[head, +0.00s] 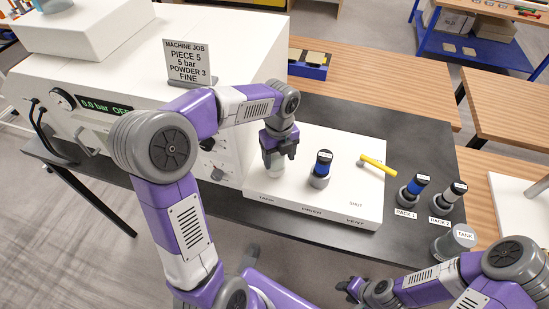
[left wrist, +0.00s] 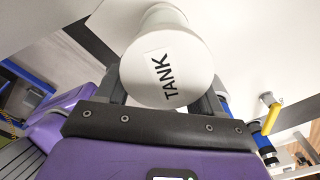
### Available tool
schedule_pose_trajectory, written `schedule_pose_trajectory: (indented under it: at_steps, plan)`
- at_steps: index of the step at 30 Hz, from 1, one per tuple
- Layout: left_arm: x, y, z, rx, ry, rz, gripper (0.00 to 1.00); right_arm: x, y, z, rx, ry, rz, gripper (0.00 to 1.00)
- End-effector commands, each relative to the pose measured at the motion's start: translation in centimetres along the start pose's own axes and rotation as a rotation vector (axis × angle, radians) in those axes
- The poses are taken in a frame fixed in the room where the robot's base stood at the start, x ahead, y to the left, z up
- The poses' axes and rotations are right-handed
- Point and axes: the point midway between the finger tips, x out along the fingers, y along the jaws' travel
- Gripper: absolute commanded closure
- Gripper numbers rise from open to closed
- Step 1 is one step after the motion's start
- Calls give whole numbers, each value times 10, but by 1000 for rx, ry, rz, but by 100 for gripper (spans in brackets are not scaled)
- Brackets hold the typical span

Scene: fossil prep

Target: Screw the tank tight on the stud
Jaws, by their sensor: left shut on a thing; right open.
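The tank is a white cylinder (head: 274,170) at the TANK label of the white panel (head: 345,212). In the left wrist view the tank (left wrist: 150,40) shows its TANK lettering between my jaws. My left gripper (head: 279,147) is shut on the tank from above. The stud is hidden, so I cannot tell how far the tank sits on it. My right gripper (head: 352,289) is open and empty at the bottom of the head view, apart from the panel.
A blue-banded drier (head: 320,170) and a yellow lever (head: 378,164) are right of the tank. Two racked cartridges (head: 413,190) (head: 447,199) and a grey cylinder labelled TANK (head: 453,242) stand further right. The white machine (head: 90,70) with a job sign (head: 189,63) is at left.

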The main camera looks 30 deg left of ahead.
Motion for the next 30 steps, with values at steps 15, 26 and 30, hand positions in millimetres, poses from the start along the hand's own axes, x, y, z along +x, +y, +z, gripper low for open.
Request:
schedule_pose_trajectory:
  at_steps: [15, 26, 30]
  plan:
    - [-5, 6, 17, -36, -33, -2, 8, -1, -1, -1, -1, 3, 0, 57]
    - [-40, 7, 17, -39, -37, -4, 8, -32, -12, 0, -1, 3, 0, 57]
    - [-43, 7, 18, -40, -38, -5, 8, -34, -13, 0, -1, 3, 0, 57]
